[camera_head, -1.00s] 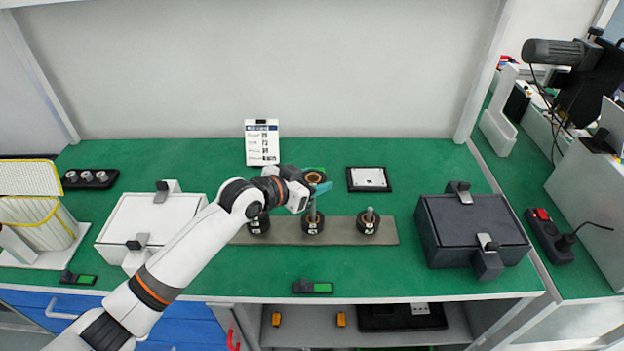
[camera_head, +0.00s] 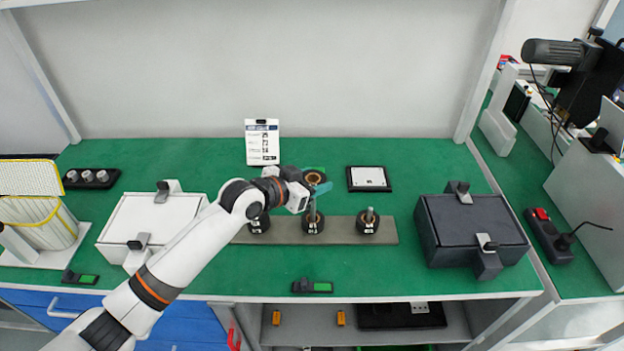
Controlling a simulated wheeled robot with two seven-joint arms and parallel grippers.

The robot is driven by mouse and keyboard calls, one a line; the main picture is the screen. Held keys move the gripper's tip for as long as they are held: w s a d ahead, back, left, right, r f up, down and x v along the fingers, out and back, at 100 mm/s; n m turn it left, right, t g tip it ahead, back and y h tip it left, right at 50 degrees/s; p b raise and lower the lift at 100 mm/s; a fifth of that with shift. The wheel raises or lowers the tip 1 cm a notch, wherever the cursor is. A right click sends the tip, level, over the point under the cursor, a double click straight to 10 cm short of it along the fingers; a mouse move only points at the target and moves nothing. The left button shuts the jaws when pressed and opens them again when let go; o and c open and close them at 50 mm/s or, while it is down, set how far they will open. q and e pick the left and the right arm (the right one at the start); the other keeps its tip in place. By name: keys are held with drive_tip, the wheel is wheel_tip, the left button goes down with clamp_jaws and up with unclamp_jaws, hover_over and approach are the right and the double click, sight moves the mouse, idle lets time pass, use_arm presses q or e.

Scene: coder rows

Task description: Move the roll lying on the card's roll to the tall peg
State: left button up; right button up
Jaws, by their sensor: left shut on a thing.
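My left gripper (camera_head: 318,189) is over the middle of the grey board and is shut on a dark roll (camera_head: 314,177) with a copper-coloured centre. The held roll is above the middle peg (camera_head: 313,214), apart from the roll below. The board (camera_head: 387,237) carries a row of three dark rolls with white labels: a left roll (camera_head: 259,224), a middle roll (camera_head: 313,226) and a right roll (camera_head: 367,225). A grey peg (camera_head: 370,213) stands up from the right roll. The left peg is hidden by my arm. A white card (camera_head: 262,143) with printed lines stands behind. My right gripper is not in view.
A white lidded box (camera_head: 150,220) stands left, partly behind my arm. A dark lidded box (camera_head: 475,232) stands right. A black-framed white panel (camera_head: 368,179) lies behind the board. A small green-lit device (camera_head: 312,286) sits at the front edge.

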sight(312, 212)
use_arm(q)
drive_tip(key=shift+f+b, duration=0.9)
drive_tip(key=shift+f, duration=0.45)
idle(0.9)
drive_tip(key=shift+f+b, duration=2.9)
drive_tip(key=shift+f, duration=1.2)
idle(1.4)
drive_tip(key=o, duration=1.1)
